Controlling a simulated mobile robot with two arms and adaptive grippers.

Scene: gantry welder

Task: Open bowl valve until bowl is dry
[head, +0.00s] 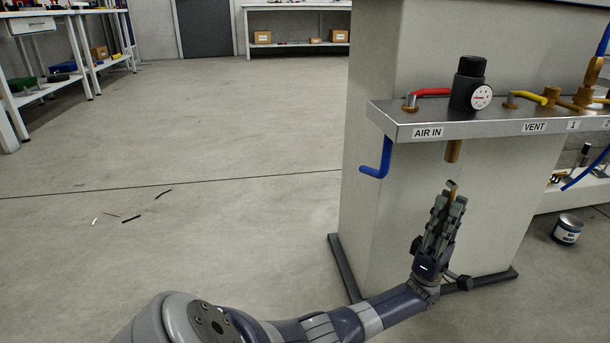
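A black regulator (468,82) with a round white dial stands on the metal shelf (500,122). A short brass piece (453,151) hangs below the shelf under the regulator; I cannot tell if it is the bowl or its valve. My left gripper (451,192) points up just below this brass piece, with a visible gap between them. Its fingers look close together, with a small brownish patch at the tips; I cannot tell if something is between them. No liquid level can be made out. My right gripper is out of view.
A red handle (430,92) near "AIR IN", a yellow handle (527,97) near "VENT" and brass fittings sit on the shelf. A blue bent pipe (379,160) hangs at its left end. A tin (567,229) stands on the floor right. The left floor is mostly clear.

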